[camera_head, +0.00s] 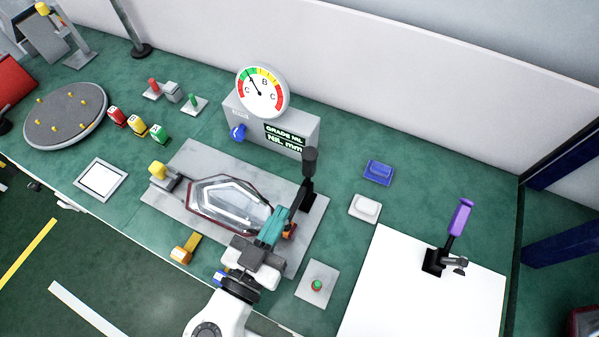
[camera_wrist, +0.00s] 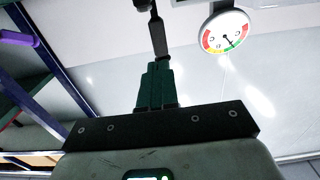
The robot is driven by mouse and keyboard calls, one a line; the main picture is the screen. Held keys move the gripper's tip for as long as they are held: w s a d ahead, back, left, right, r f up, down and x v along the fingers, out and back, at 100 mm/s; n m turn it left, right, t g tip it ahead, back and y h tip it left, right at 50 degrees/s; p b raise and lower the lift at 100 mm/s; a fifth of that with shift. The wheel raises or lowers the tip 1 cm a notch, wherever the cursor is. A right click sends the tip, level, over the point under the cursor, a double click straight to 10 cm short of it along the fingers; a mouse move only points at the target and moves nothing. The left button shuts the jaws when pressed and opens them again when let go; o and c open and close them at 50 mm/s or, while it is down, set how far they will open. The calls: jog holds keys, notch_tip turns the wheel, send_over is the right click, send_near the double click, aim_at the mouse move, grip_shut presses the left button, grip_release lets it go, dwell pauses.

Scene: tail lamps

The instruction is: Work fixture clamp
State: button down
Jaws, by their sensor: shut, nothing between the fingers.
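The fixture is a grey plate (camera_head: 317,213) holding a clear tail lamp (camera_head: 228,203) with a dark red rim. A toggle clamp with a black upright handle (camera_head: 309,163) stands at the plate's right end. My gripper (camera_head: 298,194), with teal fingers, reaches over the lamp's right end toward the clamp. Its dark fingertips are shut and appear close beside the handle's lower part; I cannot tell whether they touch. In the wrist view my gripper (camera_wrist: 157,38) is closed, with a dark knob just beyond the tips. My gripper hides part of the clamp's base.
A gauge box (camera_head: 275,127) stands behind the plate. A yellow-knobbed block (camera_head: 160,173) is at its left end, and an orange-yellow part (camera_head: 186,248) in front. A purple-handled clamp (camera_head: 460,217) stands on a white board (camera_head: 400,290).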

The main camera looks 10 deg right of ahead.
aim_at(305, 169)
jog(key=p+x, duration=0.2)
jog(key=x, duration=0.5)
jog(key=shift+w+d+r, duration=0.1)
jog(key=shift+w, duration=0.05)
jog(key=shift+w+d+p, duration=0.4)
jog(key=shift+w+p, duration=0.05)
jog(key=shift+w, duration=0.15)
jog(key=shift+w, duration=0.15)
